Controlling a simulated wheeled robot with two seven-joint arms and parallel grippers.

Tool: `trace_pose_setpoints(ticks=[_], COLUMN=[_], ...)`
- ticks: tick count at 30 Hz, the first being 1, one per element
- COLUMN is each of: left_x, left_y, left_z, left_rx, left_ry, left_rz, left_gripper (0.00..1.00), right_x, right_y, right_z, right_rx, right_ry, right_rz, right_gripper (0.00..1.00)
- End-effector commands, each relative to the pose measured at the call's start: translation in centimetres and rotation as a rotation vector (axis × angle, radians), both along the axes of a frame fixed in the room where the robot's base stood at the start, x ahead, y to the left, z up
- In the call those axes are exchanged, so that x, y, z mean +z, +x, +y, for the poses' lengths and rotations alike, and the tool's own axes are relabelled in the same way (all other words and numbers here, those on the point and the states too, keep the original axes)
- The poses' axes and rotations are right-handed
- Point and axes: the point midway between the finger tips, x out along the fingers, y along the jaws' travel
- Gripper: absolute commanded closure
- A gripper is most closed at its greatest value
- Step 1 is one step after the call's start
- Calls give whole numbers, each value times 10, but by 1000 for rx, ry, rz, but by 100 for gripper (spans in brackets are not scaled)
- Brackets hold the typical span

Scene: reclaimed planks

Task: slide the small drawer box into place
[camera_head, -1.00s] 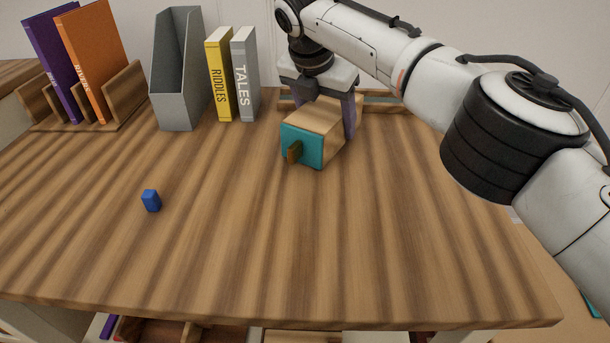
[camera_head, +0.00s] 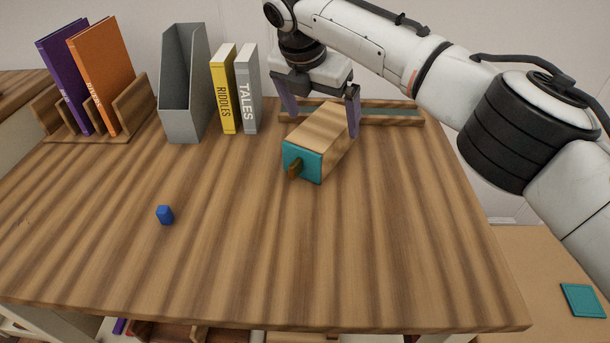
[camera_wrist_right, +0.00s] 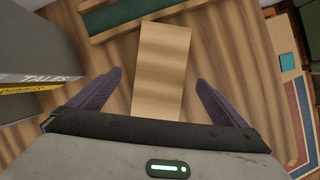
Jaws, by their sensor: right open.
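The small drawer box (camera_head: 322,132) is a pale wooden block with a teal front (camera_head: 303,162) and a brown knob (camera_head: 294,170). It sits on the striped wooden table, its front turned toward the head camera and slightly left. My right gripper (camera_head: 322,122) is open above the box's rear part, one finger on each side, with the right finger close to its side. In the right wrist view, the box (camera_wrist_right: 163,62) lies between and beyond the spread fingers (camera_wrist_right: 160,80), with gaps on both sides. My left gripper is out of view.
A low wooden frame with a green inside (camera_head: 400,121) lies behind the box. Yellow (camera_head: 223,90) and grey (camera_head: 246,90) books and a grey file holder (camera_head: 184,85) stand to the left. The table's front right is clear.

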Motion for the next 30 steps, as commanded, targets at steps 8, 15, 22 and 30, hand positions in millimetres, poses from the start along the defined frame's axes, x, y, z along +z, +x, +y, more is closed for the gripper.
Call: trace_pose_setpoints(ticks=[8, 15, 22, 30], left_x=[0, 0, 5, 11], left_y=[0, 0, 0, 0], left_z=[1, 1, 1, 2], left_rx=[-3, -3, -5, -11], left_ry=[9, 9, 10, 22], left_rz=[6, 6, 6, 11], left_gripper=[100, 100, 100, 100], right_x=[3, 2, 22, 71], right_y=[-2, -2, -7, -25], right_z=[0, 0, 4, 14], right_rx=[-1, -1, 1, 1], right_ry=[0, -1, 0, 0], right_rz=[0, 3, 0, -1], right_gripper=[3, 0, 0, 0])
